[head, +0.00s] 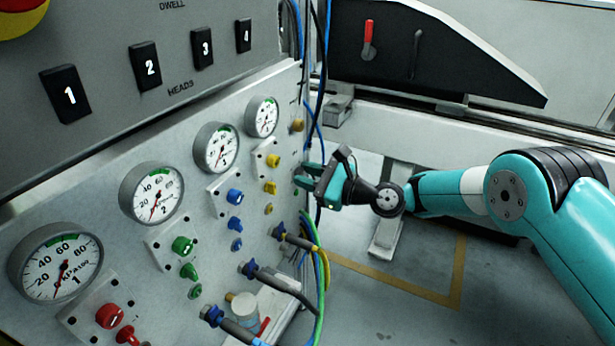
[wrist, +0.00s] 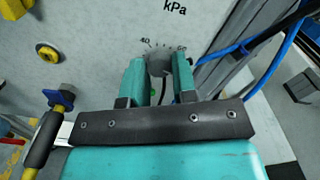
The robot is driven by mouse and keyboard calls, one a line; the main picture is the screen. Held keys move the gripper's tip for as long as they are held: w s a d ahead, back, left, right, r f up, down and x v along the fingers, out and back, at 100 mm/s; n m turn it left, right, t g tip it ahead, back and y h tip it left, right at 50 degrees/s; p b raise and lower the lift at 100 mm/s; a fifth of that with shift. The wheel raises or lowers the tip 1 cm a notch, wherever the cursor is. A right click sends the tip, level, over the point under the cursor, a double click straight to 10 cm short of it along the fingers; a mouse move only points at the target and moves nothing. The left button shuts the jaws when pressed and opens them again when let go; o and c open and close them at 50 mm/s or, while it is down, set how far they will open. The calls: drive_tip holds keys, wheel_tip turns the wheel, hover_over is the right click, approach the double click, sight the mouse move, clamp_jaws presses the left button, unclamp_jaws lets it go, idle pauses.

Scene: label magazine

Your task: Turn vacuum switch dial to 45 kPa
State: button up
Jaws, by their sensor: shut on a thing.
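The vacuum switch dial (wrist: 158,63) is a small grey knob on the pale panel, under the printed letters "kPa" in the wrist view. Scale marks fan around its upper side, with "40" at the left and a partly hidden number at the right. My gripper (wrist: 160,76) is shut on the dial, one teal finger on each side. Its pointer setting cannot be read. In the head view my gripper (head: 308,179) is at the right edge of the panel and hides the dial.
Round gauges, such as the nearest one (head: 56,262), and coloured knobs line the panel to the left. Hoses and cables (head: 318,255) hang below my gripper, and a blue cable (wrist: 268,72) runs right of the dial. Open floor (head: 395,290) lies right of the panel.

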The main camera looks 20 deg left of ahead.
drive_tip(key=n+b, duration=1.7)
drive_tip(key=n, duration=0.7)
drive_tip(key=shift+f, duration=0.1)
idle(0.3)
drive_tip(key=o, duration=0.9)
drive_tip(key=shift+o, duration=0.2)
drive_tip(key=s+d+p, duration=0.1)
drive_tip(key=d, duration=1.6)
drive_tip(key=shift+s+d, duration=0.2)
drive_tip(key=shift+d, duration=0.05)
